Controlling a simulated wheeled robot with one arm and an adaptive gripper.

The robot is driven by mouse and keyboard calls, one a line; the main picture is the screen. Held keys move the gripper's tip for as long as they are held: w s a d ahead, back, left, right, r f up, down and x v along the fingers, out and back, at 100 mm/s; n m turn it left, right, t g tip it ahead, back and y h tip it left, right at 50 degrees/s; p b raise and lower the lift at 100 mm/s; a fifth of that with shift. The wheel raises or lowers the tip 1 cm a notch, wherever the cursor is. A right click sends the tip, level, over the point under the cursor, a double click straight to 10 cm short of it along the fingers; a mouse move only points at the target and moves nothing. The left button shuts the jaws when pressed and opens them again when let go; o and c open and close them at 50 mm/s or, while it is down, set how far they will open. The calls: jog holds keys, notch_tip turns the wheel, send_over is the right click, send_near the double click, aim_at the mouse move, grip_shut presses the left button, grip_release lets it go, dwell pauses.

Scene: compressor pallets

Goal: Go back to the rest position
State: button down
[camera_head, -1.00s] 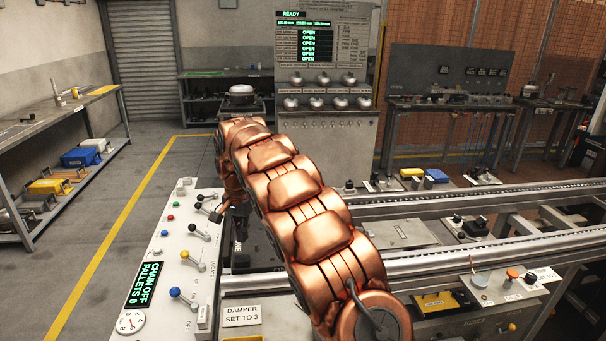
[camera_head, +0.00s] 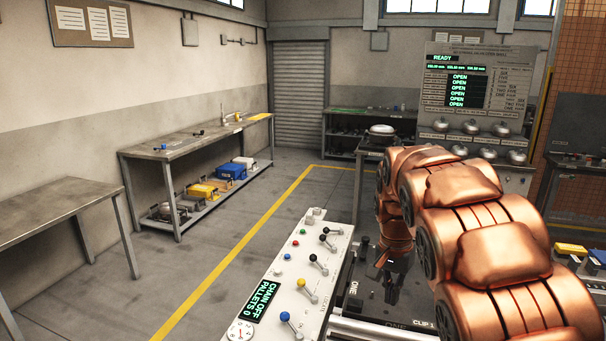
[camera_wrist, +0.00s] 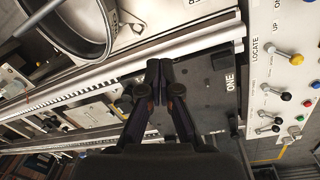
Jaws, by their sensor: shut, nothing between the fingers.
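My copper-coloured arm fills the right side of the head view. My gripper (camera_head: 391,284) hangs at its far end, pointing down beside the white control panel (camera_head: 304,262). In the wrist view my gripper (camera_wrist: 159,66) has its dark fingertips together, with nothing between them. Below it lies a dark plate marked ONE (camera_wrist: 218,86); the gripper appears to be above it and apart from it. The plate also shows in part in the head view (camera_head: 368,300).
The panel carries several levers with coloured knobs and a display reading CHAIN OFF, PALLETS 0 (camera_head: 262,301). A test cabinet (camera_head: 463,90) reading READY stands behind. Workbenches (camera_head: 190,145) line the left wall. The floor (camera_head: 225,262) between them and the panel is clear.

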jog(key=s+f+n, duration=0.1)
jog(key=s+n, duration=0.2)
jog(key=s, duration=1.4)
jog(key=s+f+n+g, duration=0.1)
jog(key=s+n, duration=0.3)
jog(key=s, duration=1.4)
jog(key=shift+s+a+f+n+y, duration=0.3)
jog(key=shift+a+f, duration=0.15)
jog(key=shift+f, duration=0.1)
